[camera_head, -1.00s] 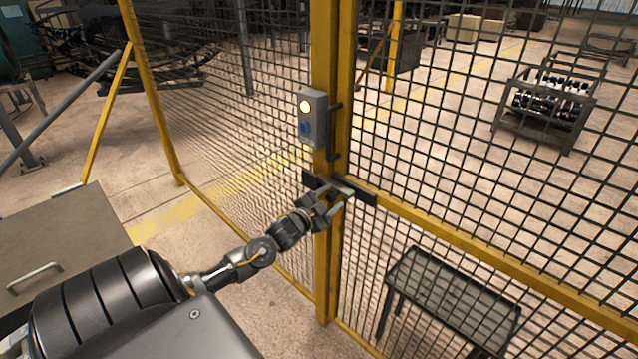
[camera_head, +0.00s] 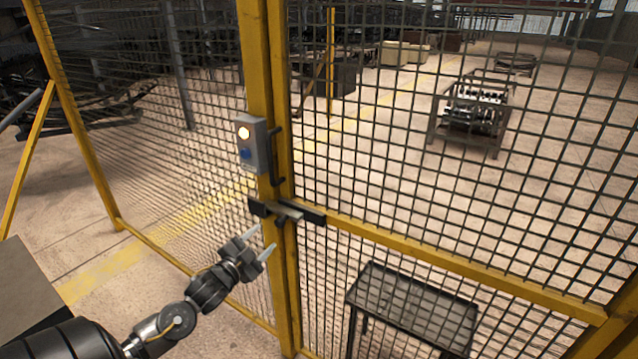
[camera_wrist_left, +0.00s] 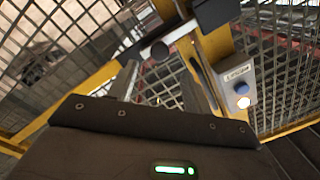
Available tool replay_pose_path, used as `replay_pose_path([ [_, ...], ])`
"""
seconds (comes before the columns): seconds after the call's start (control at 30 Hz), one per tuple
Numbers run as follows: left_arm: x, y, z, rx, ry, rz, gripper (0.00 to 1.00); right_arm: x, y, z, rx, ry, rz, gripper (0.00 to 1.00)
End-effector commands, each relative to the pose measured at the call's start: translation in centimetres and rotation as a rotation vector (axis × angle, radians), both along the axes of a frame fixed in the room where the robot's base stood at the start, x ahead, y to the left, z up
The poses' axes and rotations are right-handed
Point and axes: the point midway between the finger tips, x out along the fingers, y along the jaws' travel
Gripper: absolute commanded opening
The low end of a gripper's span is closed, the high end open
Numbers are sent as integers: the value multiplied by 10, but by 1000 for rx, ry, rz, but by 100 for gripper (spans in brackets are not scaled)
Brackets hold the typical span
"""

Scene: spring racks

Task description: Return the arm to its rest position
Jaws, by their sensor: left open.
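My left gripper (camera_head: 260,243) is open and empty in the head view. Its two fingers point toward the yellow gate post, a little below and left of the dark latch (camera_head: 287,211). A gap shows between the fingers and the latch. My left arm (camera_head: 178,320) reaches in from the lower left. My right gripper is in neither view.
A yellow-framed mesh fence and gate (camera_head: 440,247) stand close in front. A grey control box (camera_head: 252,144) with a lit lamp and blue button is on the post. A dark table (camera_head: 415,309) and a parts rack (camera_head: 472,115) stand behind the mesh. A brown surface (camera_head: 28,290) is at left.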

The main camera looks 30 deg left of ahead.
Motion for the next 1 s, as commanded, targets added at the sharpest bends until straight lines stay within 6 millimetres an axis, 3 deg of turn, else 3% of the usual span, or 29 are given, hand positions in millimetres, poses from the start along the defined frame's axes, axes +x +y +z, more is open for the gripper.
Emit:
replay_pose_path([
  [0.23, 0, 2, -5, -15, 9, 2, 50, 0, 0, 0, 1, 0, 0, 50],
  [0.37, -2, 23, -47, -26, 95, 41, 50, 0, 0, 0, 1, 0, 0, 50],
  [0.47, -13, 42, -112, -60, 213, 97, 50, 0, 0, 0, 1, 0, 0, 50],
  [0.6, -50, 57, -220, -130, 407, 183, 50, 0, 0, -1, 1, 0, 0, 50],
  [0.67, -72, 57, -264, -161, 490, 216, 50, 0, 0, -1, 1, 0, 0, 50],
  [0.8, -132, 43, -361, -234, 681, 281, 50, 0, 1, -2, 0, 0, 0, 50],
  [0.87, -162, 32, -399, -265, 762, 304, 50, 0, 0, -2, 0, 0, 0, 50],
  [1.0, -238, -8, -475, -333, 951, 348, 50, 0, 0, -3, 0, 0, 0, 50],
])
